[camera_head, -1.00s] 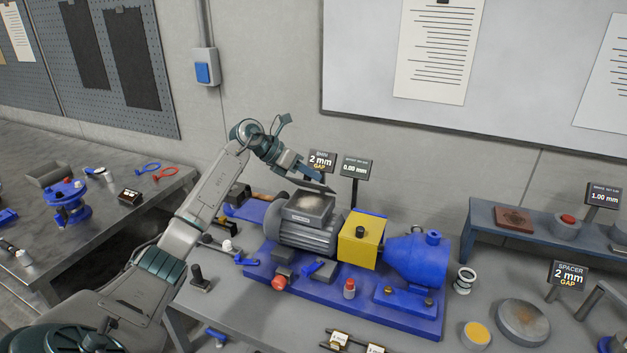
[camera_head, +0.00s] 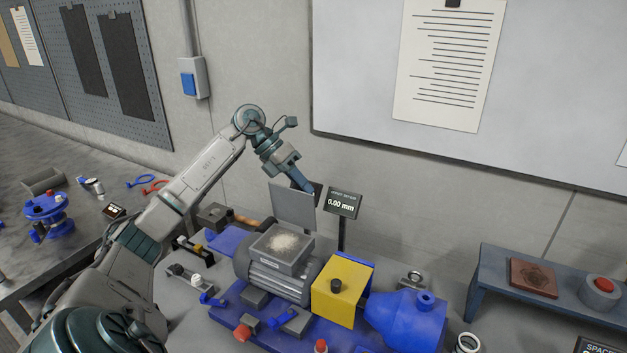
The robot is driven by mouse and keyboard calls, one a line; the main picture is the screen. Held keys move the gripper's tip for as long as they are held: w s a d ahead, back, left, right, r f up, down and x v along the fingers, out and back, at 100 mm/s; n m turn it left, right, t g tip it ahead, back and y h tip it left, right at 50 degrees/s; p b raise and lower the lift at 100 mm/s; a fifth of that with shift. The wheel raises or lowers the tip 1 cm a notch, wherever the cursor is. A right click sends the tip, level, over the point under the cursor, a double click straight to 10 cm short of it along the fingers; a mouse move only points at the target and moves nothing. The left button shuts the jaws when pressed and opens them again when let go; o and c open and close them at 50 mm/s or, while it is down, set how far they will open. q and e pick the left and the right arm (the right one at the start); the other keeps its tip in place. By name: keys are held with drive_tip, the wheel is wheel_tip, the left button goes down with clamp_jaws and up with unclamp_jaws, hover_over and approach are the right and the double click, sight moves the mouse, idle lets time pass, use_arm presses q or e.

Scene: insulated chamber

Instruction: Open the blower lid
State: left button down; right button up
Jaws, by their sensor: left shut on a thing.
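The blower is a grey ribbed motor-like housing (camera_head: 278,280) with a square box on top. Its lid (camera_head: 292,206), a flat grey plate, stands raised and roughly upright at the back of the box. The box opening (camera_head: 284,245) is uncovered and shows pale, speckled material inside. My left gripper (camera_head: 307,186) is at the lid's upper right edge, shut on it; the fingertips are partly hidden. My right gripper is not in view.
A yellow box (camera_head: 342,290) and a blue pump-like body (camera_head: 406,318) stand right of the blower on the blue base. A 0.00 mm display (camera_head: 342,203) stands close behind the gripper. A grey shelf (camera_head: 540,281) is at right.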

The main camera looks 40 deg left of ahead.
use_arm(q)
drive_tip(key=c, duration=1.9)
unclamp_jaws()
drive_tip(key=shift+w+a+f, duration=0.1)
drive_tip(key=shift+w+f, duration=0.15)
drive_tip(key=shift+f, duration=0.4)
drive_tip(key=shift+c, duration=0.2)
drive_tip(key=o, duration=0.3)
drive_tip(key=shift+a+f, duration=0.2)
drive_tip(key=shift+a, duration=0.1)
drive_tip(key=o, duration=0.4)
drive_tip(key=shift+s+a+r, duration=0.35)
drive_tip(key=shift+s, duration=0.3)
drive_tip(key=shift+c, duration=0.2)
drive_tip(key=shift+d, duration=0.25)
drive_tip(key=shift+w+r, duration=0.1)
drive_tip(key=shift+w, duration=0.1)
drive_tip(key=b+v, duration=0.3)
drive_tip(key=v, duration=0.8)
drive_tip(key=shift+s, duration=0.15)
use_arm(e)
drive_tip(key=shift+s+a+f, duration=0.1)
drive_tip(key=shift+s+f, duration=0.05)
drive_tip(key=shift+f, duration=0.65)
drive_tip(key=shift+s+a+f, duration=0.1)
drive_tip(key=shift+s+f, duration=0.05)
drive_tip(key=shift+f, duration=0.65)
use_arm(q)
drive_tip(key=shift+a, duration=0.1)
